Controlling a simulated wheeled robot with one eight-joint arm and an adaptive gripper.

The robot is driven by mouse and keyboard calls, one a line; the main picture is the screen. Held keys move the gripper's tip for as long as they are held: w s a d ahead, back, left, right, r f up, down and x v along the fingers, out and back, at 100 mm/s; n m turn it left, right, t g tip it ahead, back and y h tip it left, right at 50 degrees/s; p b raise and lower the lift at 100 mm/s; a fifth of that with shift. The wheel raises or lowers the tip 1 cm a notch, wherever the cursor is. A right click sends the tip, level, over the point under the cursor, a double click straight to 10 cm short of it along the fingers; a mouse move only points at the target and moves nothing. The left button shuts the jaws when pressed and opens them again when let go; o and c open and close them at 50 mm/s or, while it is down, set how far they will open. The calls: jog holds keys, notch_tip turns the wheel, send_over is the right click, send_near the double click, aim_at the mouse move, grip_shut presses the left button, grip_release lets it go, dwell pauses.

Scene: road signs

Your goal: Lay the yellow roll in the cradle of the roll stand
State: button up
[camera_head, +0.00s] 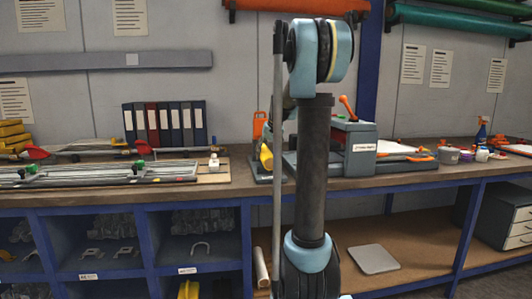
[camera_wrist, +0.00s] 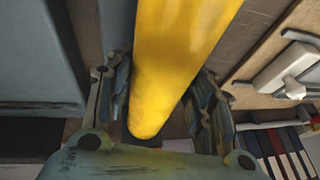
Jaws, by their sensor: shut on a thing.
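The yellow roll (camera_wrist: 175,65) fills the middle of the wrist view, its rounded end between the fingers of my gripper (camera_wrist: 165,103). My gripper is shut on it, with one finger on each side. In the head view a short part of the yellow roll (camera_head: 266,157) shows left of my arm, above the bench. A stand with an orange upright (camera_head: 259,126) and a grey base (camera_head: 262,174) is right beside it and looks like the roll stand. My arm hides much of this area and my gripper in the head view. I cannot tell whether the roll touches the cradle.
A grey machine (camera_head: 352,148) with an orange lever stands right of my arm. Tubs and a spray bottle (camera_head: 482,134) are at right.

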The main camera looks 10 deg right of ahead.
jog(key=shift+f, duration=0.1)
jog(key=o, duration=1.6)
jog(key=o, duration=0.6)
jog(key=shift+c, duration=0.2)
jog(key=shift+r, duration=4.5)
